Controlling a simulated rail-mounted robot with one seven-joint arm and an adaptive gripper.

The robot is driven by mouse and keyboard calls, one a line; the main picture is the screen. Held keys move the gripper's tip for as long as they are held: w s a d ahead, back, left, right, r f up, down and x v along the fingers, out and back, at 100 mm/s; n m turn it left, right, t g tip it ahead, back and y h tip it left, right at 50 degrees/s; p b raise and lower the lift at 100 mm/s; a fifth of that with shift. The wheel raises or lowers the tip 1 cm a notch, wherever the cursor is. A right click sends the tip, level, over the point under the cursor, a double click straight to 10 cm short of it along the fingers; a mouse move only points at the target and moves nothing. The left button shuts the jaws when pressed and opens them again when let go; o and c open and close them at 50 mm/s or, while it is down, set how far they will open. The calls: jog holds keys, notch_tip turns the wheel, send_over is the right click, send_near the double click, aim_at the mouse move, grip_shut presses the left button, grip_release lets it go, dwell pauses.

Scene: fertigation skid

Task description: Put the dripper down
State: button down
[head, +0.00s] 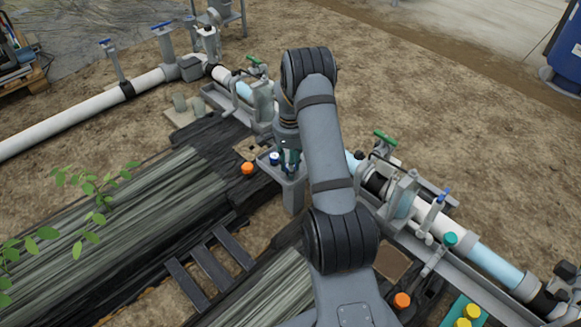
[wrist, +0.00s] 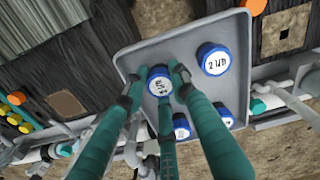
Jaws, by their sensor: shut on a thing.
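A grey tray (wrist: 185,42) fills the middle of the wrist view, and it shows in the head view (head: 293,195) below my gripper (head: 290,160). The teal fingers of my gripper (wrist: 156,84) are closed around a dripper (wrist: 159,79) with a blue rim and a white printed label, partly covered by the fingers. It is over the tray's left part; whether it touches the floor is unclear. A loose blue dripper (wrist: 214,59) marked "2 l/h" is in the tray to the right. Two more blue drippers (wrist: 182,128) (wrist: 225,118) are lower down, partly behind the fingers.
A pipe line with valves (head: 480,255) runs past the tray on both sides. Orange caps (head: 247,168) (head: 402,300) stand near it. Yellow caps (head: 463,322) are at the bottom right. Dark planted beds (head: 120,215) are at the left. The tray's middle has bare floor.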

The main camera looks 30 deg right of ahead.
jog(key=shift+f, duration=0.2)
jog(key=c, duration=1.4)
grip_release()
jog(key=shift+c, duration=0.2)
jog(key=shift+o, duration=0.2)
notch_tip(320, 180, up, 12)
jog(key=p, duration=0.6)
jog(key=shift+r, duration=0.25)
jog(key=shift+f, duration=0.1)
